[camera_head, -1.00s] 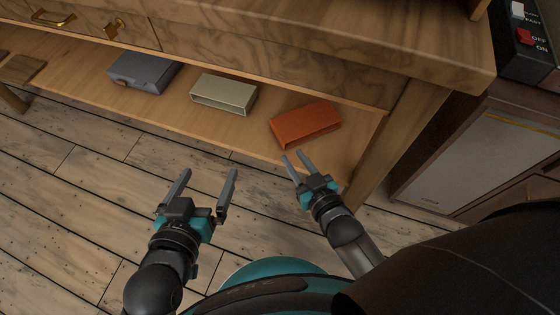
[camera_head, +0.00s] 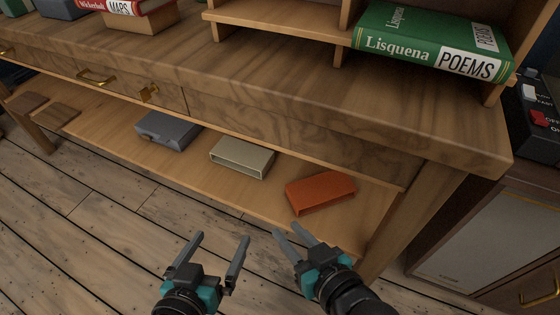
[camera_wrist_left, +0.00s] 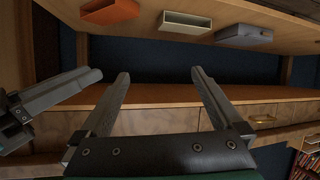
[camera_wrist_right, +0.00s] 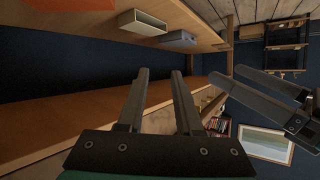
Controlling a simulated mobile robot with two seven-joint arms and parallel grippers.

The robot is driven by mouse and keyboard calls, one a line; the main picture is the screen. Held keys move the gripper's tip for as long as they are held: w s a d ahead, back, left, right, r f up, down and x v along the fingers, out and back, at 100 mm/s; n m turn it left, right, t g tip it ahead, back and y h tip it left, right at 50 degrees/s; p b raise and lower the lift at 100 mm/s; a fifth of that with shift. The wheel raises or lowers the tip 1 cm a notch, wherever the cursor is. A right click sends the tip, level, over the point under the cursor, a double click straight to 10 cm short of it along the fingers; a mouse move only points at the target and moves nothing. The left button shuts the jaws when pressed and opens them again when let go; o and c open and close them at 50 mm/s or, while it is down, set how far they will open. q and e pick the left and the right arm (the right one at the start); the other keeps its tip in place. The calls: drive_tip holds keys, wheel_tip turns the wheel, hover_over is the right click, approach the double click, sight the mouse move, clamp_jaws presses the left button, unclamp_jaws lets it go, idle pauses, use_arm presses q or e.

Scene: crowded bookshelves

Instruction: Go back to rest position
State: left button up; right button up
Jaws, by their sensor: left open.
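My left gripper (camera_head: 219,240) is open and empty in front of the low shelf, at the bottom of the head view. Its parted fingers also show in the left wrist view (camera_wrist_left: 161,73). My right gripper (camera_head: 288,232) is to its right, with a narrower gap between its fingers and nothing in it. The right wrist view shows the same empty gap (camera_wrist_right: 160,73). Both grippers are clear of the boxes on the shelf.
The low shelf (camera_head: 110,118) holds a grey-blue box (camera_head: 167,131), a cream box (camera_head: 242,157) and an orange box (camera_head: 320,192). Above are the desk top (camera_head: 250,75) and a green book (camera_head: 432,42). A cabinet (camera_head: 485,235) stands at right. Wooden floor (camera_head: 80,240) is open at left.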

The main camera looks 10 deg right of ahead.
use_arm(q)
drive_tip(key=s+a+f+g+y+p, duration=0.3)
drive_tip(key=s+a+f+g+p, duration=0.45)
drive_tip(key=p, duration=1.35)
use_arm(e)
drive_tip(key=s+d+f+g+h, duration=0.3)
drive_tip(key=s+d+f+g, duration=0.3)
drive_tip(key=s+f, duration=0.25)
use_arm(q)
drive_tip(key=s+a+r+g+p, duration=0.1)
drive_tip(key=s+a+g+p, duration=0.1)
drive_tip(key=s+p, duration=0.5)
drive_tip(key=s+a+r+g+y+p, duration=0.1)
drive_tip(key=s+a+p, duration=0.1)
drive_tip(key=s+p, duration=0.5)
drive_tip(key=s, duration=0.3)
drive_tip(key=shift+s+a+r+g+y+p, duration=0.15)
drive_tip(key=shift+s+a+g+y+p, duration=0.15)
drive_tip(key=shift+s+g+p, duration=0.1)
use_arm(e)
drive_tip(key=s+d+r+g, duration=0.1)
drive_tip(key=s+d+g, duration=0.1)
drive_tip(key=s, duration=0.6)
drive_tip(key=s+d+r+g+h, duration=0.1)
drive_tip(key=s+d+r+g, duration=0.1)
drive_tip(key=s, duration=0.6)
drive_tip(key=shift+s+d+r+g+h, duration=0.15)
drive_tip(key=shift+s+d+g+h, duration=0.2)
drive_tip(key=shift+d+g, duration=0.45)
drive_tip(key=shift+d, duration=0.2)
